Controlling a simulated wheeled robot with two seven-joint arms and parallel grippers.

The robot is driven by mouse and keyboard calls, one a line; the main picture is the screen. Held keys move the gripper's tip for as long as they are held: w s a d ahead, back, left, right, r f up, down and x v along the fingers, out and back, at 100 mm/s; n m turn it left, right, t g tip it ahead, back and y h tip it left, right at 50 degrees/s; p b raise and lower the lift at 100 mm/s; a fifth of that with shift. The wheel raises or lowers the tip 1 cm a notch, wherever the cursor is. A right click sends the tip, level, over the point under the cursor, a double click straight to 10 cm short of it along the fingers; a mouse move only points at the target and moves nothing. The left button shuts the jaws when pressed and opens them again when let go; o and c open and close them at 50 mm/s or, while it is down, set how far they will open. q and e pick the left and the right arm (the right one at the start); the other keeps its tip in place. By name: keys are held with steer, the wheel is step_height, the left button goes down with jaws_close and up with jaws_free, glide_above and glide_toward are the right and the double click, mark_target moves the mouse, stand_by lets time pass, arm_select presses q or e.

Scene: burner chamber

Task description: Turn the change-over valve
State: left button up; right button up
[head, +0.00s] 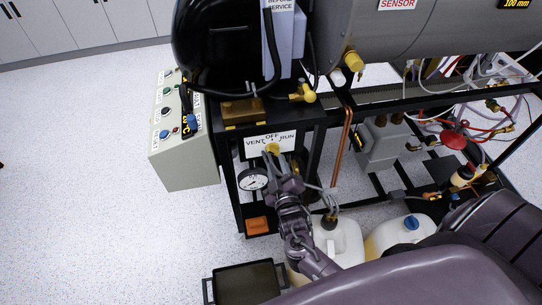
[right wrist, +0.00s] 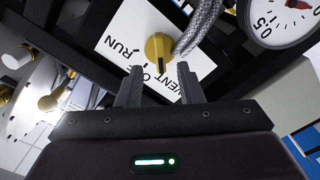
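The change-over valve is a yellow knob on a white plate lettered VENT, OFF and RUN. The knob shows in the head view (head: 272,149) and in the right wrist view (right wrist: 158,46). In the wrist view a dark mark on the knob points toward the word OFF. My right gripper (right wrist: 160,82) is open and empty, its two fingers spread in front of the plate. The knob lies just beyond the fingertips, about centred between them, and I see no contact. In the head view the right gripper (head: 281,172) partly covers the knob's surroundings. My left gripper is not in view.
A pressure gauge (head: 253,179) sits left of the gripper, and a braided hose (right wrist: 200,25) runs close beside the knob. A control box (head: 184,143) stands to the left. White jugs (head: 340,238) and a black tray (head: 246,283) are below. The left floor is clear.

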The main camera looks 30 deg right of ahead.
mark_target(273, 154)
steer(key=shift+x, duration=1.95)
steer(key=shift+f, duration=0.1)
jaws_close()
